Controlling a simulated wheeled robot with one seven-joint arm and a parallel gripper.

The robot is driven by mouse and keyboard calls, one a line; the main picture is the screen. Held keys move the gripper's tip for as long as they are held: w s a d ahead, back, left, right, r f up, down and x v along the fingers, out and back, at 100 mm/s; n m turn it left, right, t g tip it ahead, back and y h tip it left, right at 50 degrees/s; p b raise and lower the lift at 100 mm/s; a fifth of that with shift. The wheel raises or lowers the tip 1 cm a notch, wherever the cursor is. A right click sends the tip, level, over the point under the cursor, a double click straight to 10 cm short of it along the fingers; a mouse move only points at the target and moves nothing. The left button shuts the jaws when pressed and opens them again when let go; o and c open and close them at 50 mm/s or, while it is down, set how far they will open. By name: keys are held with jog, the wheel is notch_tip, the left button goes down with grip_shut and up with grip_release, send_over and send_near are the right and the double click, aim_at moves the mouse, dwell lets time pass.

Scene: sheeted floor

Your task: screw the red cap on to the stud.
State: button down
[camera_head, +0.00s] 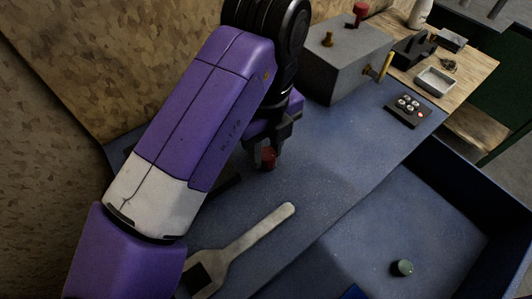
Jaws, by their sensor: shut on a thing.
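My gripper (270,148) points down over the blue bench surface, near the middle of the view. It is shut on a small dark red cap (268,159), which shows between and just below the fingers. A grey block (345,68) stands behind and to the right. A short brass stud (327,40) stands upright on its top, bare. A second red piece (360,13) sits upright at the block's back edge. A brass fitting (385,65) sticks out from the block's right side. My arm hides part of the bench to the left.
A wrench-shaped tool (250,236) lies in front of my gripper. A blue-walled tray (465,160) at the right holds a small green cylinder (402,268). A dark button box (413,111) and a light dish (435,82) lie right of the block. A chipboard wall (130,60) bounds the left.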

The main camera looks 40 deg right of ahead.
jog(key=shift+m, duration=0.6)
jog(key=c, duration=0.9)
grip_release()
jog(key=shift+s+r, duration=0.1)
jog(key=shift+c, duration=0.2)
jog(key=shift+c, duration=0.8)
